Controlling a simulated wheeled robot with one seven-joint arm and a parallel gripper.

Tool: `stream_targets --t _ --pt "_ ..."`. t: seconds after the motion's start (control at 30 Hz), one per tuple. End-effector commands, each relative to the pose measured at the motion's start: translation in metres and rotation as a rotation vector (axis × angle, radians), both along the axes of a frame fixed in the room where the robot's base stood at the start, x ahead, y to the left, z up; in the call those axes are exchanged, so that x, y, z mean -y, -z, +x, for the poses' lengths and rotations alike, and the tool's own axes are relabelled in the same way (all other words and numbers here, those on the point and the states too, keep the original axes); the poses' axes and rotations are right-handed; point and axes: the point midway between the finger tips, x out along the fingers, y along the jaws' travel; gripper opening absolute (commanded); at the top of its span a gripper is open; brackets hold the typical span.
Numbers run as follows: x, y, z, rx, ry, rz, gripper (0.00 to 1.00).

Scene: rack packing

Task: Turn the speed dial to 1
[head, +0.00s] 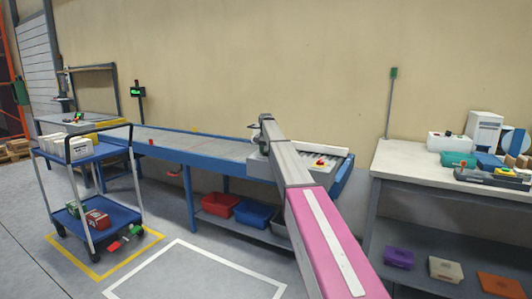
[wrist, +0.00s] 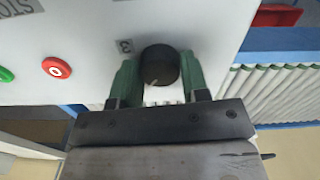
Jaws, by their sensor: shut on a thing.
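The speed dial (wrist: 160,64) is a round black knob on a white panel (wrist: 90,25) in the wrist view. A pale pointer line shows near its lower edge. A label (wrist: 125,46), which looks like a 3 or 8, sits just left of the knob; no 1 can be read. My gripper (wrist: 160,78) has its two green fingers on either side of the knob, shut on it. In the head view my gripper end (head: 266,128) is at the grey control box (head: 261,166) on the conveyor, and my arm hides part of that box.
A red button (wrist: 57,67) marked 0 and a green button (wrist: 5,75) lie left of the dial. The roller conveyor (wrist: 285,95) is at the right. In the head view, a blue trolley (head: 85,152) stands left and a workbench (head: 405,160) right.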

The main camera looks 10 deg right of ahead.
Motion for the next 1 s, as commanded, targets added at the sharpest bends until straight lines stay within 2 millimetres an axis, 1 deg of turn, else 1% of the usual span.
stream_targets --t 0.2,0.5,0.73,1.0 --pt "0.0 -0.0002 -0.0001 0.0 -0.204 0.0 0.18" --pt "0.0 -0.0002 -0.0001 0.0 -0.458 0.0 0.18" --pt "0.0 -0.0002 -0.0001 0.0 -0.593 0.0 0.18" --pt "0.0 -0.0002 -0.0001 0.0 -0.67 0.0 0.18"
